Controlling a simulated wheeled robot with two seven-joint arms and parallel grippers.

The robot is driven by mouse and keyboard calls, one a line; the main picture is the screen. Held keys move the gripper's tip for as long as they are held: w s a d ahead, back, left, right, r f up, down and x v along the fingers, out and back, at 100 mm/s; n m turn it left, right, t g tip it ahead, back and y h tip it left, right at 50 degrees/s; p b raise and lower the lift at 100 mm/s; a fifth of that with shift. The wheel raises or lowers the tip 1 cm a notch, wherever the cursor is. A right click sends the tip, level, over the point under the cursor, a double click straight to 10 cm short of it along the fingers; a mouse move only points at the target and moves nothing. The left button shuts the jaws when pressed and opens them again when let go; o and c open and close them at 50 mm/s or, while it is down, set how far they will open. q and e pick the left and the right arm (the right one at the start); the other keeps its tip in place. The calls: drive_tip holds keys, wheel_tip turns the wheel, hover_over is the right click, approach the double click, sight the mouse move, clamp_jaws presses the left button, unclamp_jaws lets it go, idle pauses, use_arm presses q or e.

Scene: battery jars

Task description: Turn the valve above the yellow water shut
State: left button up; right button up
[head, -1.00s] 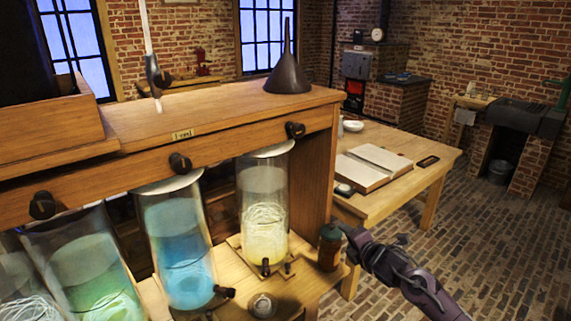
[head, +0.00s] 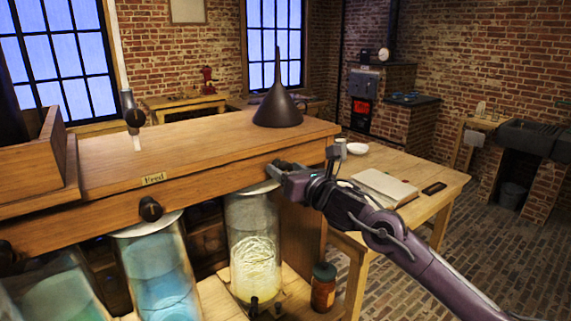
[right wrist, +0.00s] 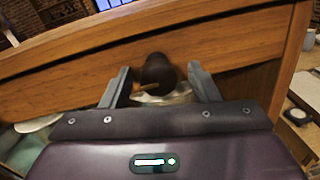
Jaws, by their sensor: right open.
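The jar of yellow water (head: 255,250) stands under the right end of the wooden shelf beam. Its dark valve knob (right wrist: 157,72) sits on the beam's front face above it. My right gripper (head: 279,170) is at that knob, and its body hides most of the knob in the head view. In the right wrist view the open fingers (right wrist: 162,84) stand on either side of the knob, with a gap on each side. My left gripper is not in view.
Jars of blue (head: 162,280) and green water (head: 60,295) stand to the left, with another valve knob (head: 150,209) above the blue one. A dark funnel (head: 277,105) stands on the shelf top. A brown jar (head: 323,287) is below my right arm. A table with an open book (head: 385,186) lies behind.

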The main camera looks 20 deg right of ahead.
drive_tip(key=shift+w, duration=0.3)
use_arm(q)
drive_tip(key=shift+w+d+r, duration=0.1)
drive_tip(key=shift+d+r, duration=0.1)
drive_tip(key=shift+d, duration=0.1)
use_arm(e)
drive_tip(key=shift+a, duration=0.2)
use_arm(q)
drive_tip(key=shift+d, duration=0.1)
use_arm(e)
drive_tip(key=shift+c, duration=0.3)
drive_tip(key=c, duration=0.9)
